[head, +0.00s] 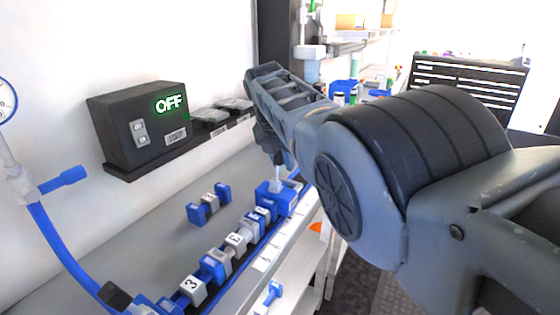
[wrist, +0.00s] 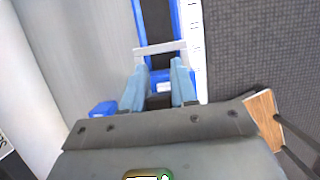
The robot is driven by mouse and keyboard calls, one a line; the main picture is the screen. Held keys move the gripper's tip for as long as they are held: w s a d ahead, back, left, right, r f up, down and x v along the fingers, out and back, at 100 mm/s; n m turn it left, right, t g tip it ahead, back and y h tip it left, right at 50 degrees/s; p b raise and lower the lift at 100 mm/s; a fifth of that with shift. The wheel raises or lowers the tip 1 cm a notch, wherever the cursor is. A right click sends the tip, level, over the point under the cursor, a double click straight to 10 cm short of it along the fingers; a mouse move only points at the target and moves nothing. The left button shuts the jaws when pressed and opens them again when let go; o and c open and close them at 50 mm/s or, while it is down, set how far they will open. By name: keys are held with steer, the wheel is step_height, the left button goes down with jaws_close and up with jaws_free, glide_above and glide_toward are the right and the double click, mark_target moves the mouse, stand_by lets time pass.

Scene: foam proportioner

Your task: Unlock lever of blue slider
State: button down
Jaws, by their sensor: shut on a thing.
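The blue slider (head: 277,199) sits on the blue rail along the bench's front edge, at the far end of a row of blocks. A pale lever (head: 277,184) rises from its top. My gripper (head: 274,170) is directly above the slider, with its fingers at the lever, partly hidden by my arm. In the wrist view, my gripper's two blue-grey fingers (wrist: 163,72) are a little apart, with a pale part between them. A light grey bar (wrist: 160,48) crosses the blue rail (wrist: 139,25) just ahead of the fingertips. The grip itself is hard to see.
Several numbered blue and grey blocks (head: 235,241) line the rail, and another pair (head: 209,203) lies behind on the bench. A black box (head: 143,127) reading OFF hangs on the wall. A blue hose (head: 55,243) is at left. A black drawer cabinet (head: 468,85) stands at back right.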

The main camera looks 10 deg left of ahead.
mark_target(278, 155)
steer(key=shift+f, duration=0.15)
steer(key=c, duration=1)
jaws_free()
steer(key=shift+o, duration=0.2)
steer(key=shift+p+v, duration=0.75)
steer(key=shift+v, duration=0.15)
steer(key=shift+p+v, duration=0.4)
steer(key=shift+v, duration=2.65)
